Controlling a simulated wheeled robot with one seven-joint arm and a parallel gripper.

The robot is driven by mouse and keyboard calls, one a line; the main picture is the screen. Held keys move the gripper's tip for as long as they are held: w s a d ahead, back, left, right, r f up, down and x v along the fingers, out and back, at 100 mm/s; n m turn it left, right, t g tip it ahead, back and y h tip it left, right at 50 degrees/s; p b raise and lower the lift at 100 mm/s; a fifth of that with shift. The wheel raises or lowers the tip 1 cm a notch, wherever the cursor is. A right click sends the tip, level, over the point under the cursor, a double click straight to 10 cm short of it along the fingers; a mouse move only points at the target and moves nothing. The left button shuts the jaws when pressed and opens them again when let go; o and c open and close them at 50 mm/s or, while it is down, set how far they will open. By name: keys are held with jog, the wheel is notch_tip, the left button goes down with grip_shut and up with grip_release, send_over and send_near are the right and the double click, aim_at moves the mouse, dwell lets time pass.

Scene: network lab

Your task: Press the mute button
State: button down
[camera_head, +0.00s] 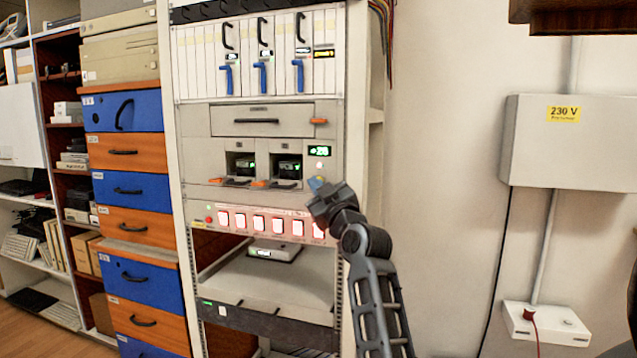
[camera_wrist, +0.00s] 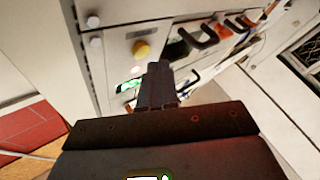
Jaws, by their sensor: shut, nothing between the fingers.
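No label in view lets me tell which control is the mute button. In the wrist view a round yellow button (camera_wrist: 141,48) sits on a pale panel just beyond my fingertips, slightly left of them. My gripper (camera_wrist: 158,70) is shut and empty, and I cannot tell that it touches the panel. In the head view my gripper (camera_head: 317,190) is in front of the rack's right side, below a small green display (camera_head: 319,151), and hides the panel behind it. A small blue patch shows at its tip. A row of lit red-and-white squares (camera_head: 258,222) lies below.
The rack (camera_head: 262,120) has blue handles (camera_head: 263,77) above and black-handled modules (camera_head: 286,167) left of my gripper. Blue and orange drawers (camera_head: 127,150) stand further left. A grey 230 V box (camera_head: 560,145) hangs on the right wall. Clear wall lies between.

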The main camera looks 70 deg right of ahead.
jog(key=shift+d, duration=0.1)
jog(key=shift+d+b, duration=0.3)
jog(key=shift+b, duration=0.05)
jog(key=shift+d, duration=0.4)
dwell(0.7)
jog(key=shift+a, duration=0.8)
jog(key=shift+a, duration=0.1)
jog(key=a+p, duration=0.1)
jog(key=a, duration=0.1)
jog(key=a+p, duration=0.1)
jog(key=a, duration=0.1)
jog(key=shift+s+a, duration=0.2)
jog(key=shift+a, duration=0.2)
dwell(0.8)
